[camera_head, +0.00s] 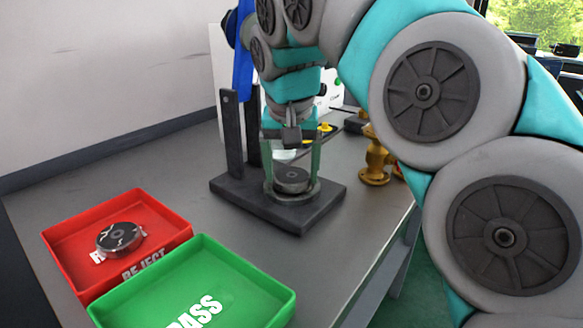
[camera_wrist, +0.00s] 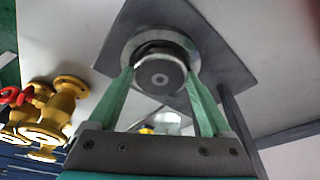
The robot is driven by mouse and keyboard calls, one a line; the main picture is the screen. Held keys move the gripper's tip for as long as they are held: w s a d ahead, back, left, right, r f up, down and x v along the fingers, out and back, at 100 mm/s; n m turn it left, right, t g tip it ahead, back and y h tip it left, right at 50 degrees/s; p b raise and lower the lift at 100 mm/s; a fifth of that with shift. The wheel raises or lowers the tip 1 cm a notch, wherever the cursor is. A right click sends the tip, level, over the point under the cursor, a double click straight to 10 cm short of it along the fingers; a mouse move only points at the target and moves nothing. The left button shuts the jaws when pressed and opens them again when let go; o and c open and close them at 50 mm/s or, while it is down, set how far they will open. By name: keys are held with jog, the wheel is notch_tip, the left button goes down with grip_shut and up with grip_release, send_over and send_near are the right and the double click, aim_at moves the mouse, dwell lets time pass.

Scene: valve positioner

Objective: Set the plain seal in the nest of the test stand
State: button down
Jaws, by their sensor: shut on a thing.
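The plain seal (camera_head: 292,176) is a dark grey disc with a small centre mark. It also shows in the wrist view (camera_wrist: 160,76). My gripper (camera_head: 292,171) points down with its green fingers on either side of the seal, shut on it. The nest (camera_head: 296,197) is a grey round ring on the dark base of the test stand (camera_head: 322,205). The seal is at the nest, within its outline in the head view. In the wrist view the nest ring (camera_wrist: 128,47) shows behind the seal. I cannot tell whether the seal touches the nest floor.
A red REJECT tray (camera_head: 62,230) holds a disc with pale crack-like marks (camera_head: 121,238). A green PASS tray (camera_head: 270,290) in front is empty. The stand's dark upright (camera_head: 233,135) rises left of my gripper. Brass valves (camera_head: 375,165) stand right of the stand.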

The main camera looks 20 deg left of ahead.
aim_at(291, 180)
jog(key=shift+f, duration=0.1)
grip_release()
jog(key=shift+r+p, duration=0.5)
jog(key=shift+r, duration=0.45)
jog(key=shift+v, duration=2.05)
jog(key=s+d+b, duration=0.2)
jog(key=s, duration=1)
jog(key=shift+d, duration=0.2)
